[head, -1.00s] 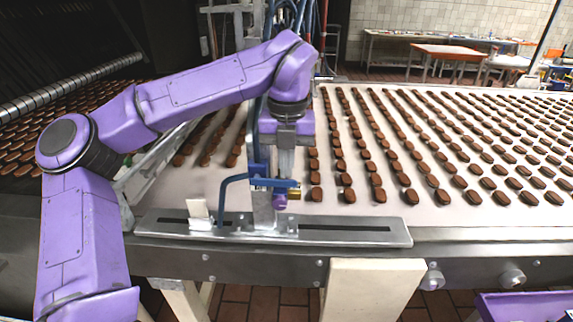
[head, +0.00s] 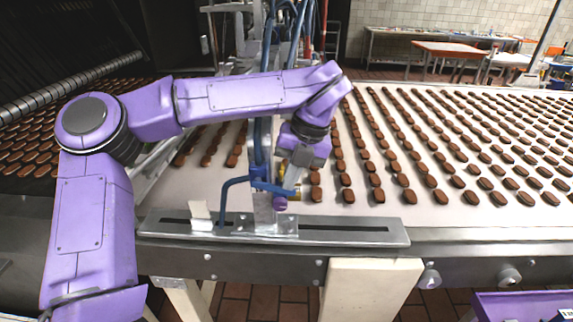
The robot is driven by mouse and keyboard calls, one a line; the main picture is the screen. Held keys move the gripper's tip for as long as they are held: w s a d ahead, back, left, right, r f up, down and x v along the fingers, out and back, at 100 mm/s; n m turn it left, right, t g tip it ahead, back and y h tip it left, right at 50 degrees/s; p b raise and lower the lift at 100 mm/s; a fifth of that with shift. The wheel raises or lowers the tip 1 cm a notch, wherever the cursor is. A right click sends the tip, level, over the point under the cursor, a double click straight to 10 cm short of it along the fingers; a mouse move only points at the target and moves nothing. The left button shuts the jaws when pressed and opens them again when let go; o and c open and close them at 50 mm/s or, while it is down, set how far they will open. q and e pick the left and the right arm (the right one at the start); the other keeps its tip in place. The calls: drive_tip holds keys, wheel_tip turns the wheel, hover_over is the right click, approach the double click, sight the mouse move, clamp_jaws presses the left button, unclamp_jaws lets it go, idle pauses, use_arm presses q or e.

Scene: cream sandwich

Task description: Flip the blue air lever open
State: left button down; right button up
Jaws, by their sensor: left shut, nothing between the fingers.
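The blue air lever (head: 273,188) is on the valve fitting above the metal bracket at the belt's near edge. It slants slightly down to the right, beside a bent blue pipe. A purple knob (head: 280,203) sits just below it. My left gripper (head: 289,182) points down and to the left at the lever's right end, its fingers shut with nothing between them. The fingers partly hide the brass valve body, and I cannot tell whether they touch the lever. My right gripper is not in view.
A slotted metal rail plate (head: 355,228) runs along the front of the conveyor (head: 390,212). Rows of brown biscuits (head: 437,196) cover the belt to the right. Blue hoses (head: 262,140) rise behind the valve. A purple crate (head: 515,305) stands at lower right.

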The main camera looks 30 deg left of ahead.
sight(294, 190)
use_arm(q)
drive_tip(key=shift+w+d+f, duration=0.1)
drive_tip(key=shift+d+f, duration=0.1)
drive_tip(key=shift+f, duration=0.75)
drive_tip(key=shift+a+f+g+y, duration=0.15)
drive_tip(key=shift+f+g+y, duration=0.25)
drive_tip(key=shift+f+y, duration=0.25)
drive_tip(key=shift+f+g+y+p, duration=0.4)
drive_tip(key=shift+f+y, duration=0.05)
drive_tip(key=shift+y, duration=0.2)
drive_tip(key=shift+f, duration=0.3)
drive_tip(key=shift+s+a+f+g+y, duration=0.25)
drive_tip(key=shift+a+f+y, duration=0.1)
drive_tip(key=shift+f, duration=0.2)
drive_tip(key=shift+s+a+f+g+y, duration=0.25)
drive_tip(key=shift+a+f+y, duration=0.1)
drive_tip(key=shift+f, duration=0.55)
drive_tip(key=shift+s+a+f+b, duration=0.35)
drive_tip(key=shift+a+b, duration=0.05)
drive_tip(key=shift+a, duration=0.15)
drive_tip(key=shift+a+f, duration=0.1)
drive_tip(key=shift+f, duration=0.05)
drive_tip(key=shift+s+a, duration=0.1)
